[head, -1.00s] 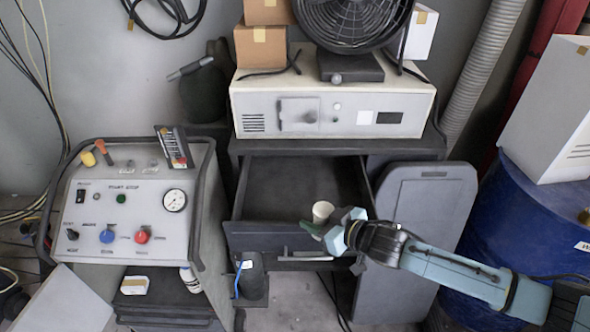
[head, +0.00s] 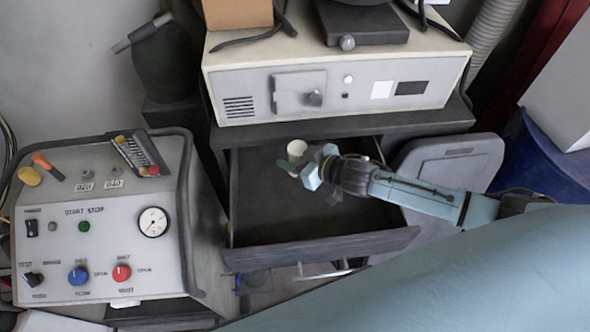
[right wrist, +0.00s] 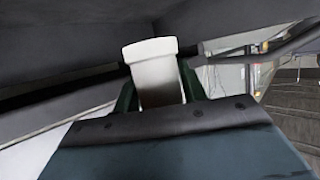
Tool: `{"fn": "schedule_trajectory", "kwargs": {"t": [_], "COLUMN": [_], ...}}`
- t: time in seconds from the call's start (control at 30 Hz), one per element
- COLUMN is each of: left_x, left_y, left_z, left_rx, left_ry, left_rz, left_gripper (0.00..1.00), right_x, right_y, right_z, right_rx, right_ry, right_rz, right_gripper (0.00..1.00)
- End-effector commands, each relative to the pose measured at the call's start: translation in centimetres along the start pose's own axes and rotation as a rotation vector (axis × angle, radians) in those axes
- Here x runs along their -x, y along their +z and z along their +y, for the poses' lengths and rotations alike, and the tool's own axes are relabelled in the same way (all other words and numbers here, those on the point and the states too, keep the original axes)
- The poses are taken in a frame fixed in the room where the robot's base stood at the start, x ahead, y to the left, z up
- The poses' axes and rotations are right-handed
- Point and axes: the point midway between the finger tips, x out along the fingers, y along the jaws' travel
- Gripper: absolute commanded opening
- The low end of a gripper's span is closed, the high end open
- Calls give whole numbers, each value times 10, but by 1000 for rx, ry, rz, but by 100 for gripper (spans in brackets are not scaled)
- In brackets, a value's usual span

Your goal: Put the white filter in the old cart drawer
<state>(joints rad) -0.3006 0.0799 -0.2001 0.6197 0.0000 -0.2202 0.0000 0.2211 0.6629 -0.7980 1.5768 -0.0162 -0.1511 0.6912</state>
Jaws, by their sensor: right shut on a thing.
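The white filter, a small pale cylinder (head: 298,146), is in my right gripper (head: 293,160), over the open cart drawer (head: 262,215). In the right wrist view the filter (right wrist: 154,72) sits upright between the two green fingers, which are shut on it. The drawer is pulled out below the white instrument box and looks empty. The filter is toward the back of the drawer opening; I cannot tell whether it touches the drawer floor. My left gripper is not in view.
The white instrument box (head: 345,88) and the dark cart top (head: 430,122) stand just behind the drawer. A control console (head: 90,215) is at the left. A grey panel (head: 445,165) and blue barrel (head: 545,160) are at the right. My own arm covers the lower right.

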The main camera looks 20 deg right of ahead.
Motion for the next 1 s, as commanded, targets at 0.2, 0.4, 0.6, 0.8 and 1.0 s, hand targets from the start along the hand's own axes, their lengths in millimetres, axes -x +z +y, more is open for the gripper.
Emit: {"fn": "schedule_trajectory", "kwargs": {"t": [0.2, 0.4, 0.6, 0.8, 1.0], "left_x": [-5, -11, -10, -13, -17], "left_y": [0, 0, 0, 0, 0], "left_z": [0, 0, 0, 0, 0], "left_rx": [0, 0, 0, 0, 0], "left_ry": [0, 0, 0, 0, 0], "left_rz": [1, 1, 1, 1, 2], "left_gripper": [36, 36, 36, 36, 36], "right_x": [-9, -20, -20, -22, -24], "right_y": [22, 47, 48, 51, 57], "right_z": [0, 0, 0, 0, 0], "right_rx": [-2, 0, 2, 1, 2], "right_ry": [1, 1, 0, 0, 0], "right_rz": [-1, 0, 2, 2, 1], "right_gripper": [19, 19, 19, 19, 19]}}
